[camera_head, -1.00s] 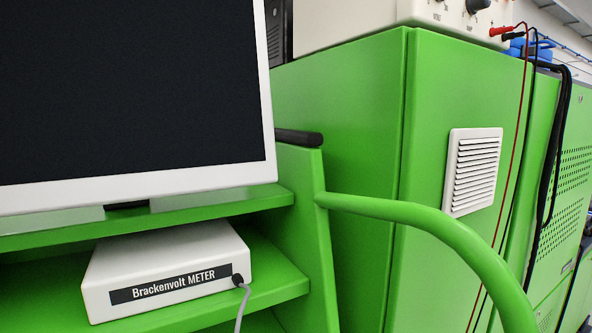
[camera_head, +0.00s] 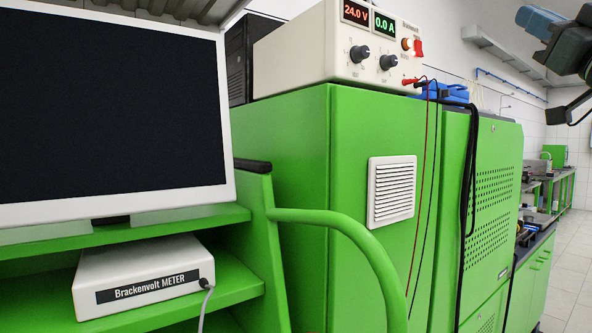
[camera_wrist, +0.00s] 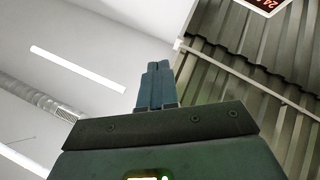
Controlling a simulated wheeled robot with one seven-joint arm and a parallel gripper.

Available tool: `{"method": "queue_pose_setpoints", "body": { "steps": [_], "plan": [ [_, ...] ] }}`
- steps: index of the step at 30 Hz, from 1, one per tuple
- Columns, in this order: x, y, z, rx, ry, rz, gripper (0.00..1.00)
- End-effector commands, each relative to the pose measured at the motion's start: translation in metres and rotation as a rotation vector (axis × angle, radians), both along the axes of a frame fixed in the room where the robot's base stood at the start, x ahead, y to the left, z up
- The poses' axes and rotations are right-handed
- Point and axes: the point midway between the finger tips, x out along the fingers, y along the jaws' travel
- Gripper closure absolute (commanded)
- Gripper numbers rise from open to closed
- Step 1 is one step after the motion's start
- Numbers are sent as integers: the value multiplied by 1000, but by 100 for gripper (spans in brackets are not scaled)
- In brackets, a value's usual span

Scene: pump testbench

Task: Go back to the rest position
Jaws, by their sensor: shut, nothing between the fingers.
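My gripper (camera_head: 530,18) is at the upper right corner of the head view, raised in the air well to the right of the power supply and partly cut off by the frame edge. In the wrist view its two blue-grey fingers (camera_wrist: 157,84) are together, pointing up towards the ceiling, with nothing between them. They touch no object that I can see.
The green cabinet (camera_head: 300,150) carries a power supply (camera_head: 310,45) showing 24.0 V and 0.0 A. A monitor (camera_head: 110,110) and a Brackenvolt meter (camera_head: 150,270) stand at the left. A green handrail (camera_head: 345,240) curves in front. Floor (camera_head: 570,290) is clear at the right.

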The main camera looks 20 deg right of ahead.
Motion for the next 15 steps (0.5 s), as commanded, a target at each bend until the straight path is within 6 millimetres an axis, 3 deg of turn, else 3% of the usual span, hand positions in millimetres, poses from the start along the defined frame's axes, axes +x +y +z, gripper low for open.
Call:
{"method": "queue_pose_setpoints", "body": {
  "steps": [8,11,15],
  "plan": [
    [17,1,-51,68,41,5,100],
    [24,2,-77,100,62,7,100],
    [33,8,-128,157,104,7,100]
  ]
}}
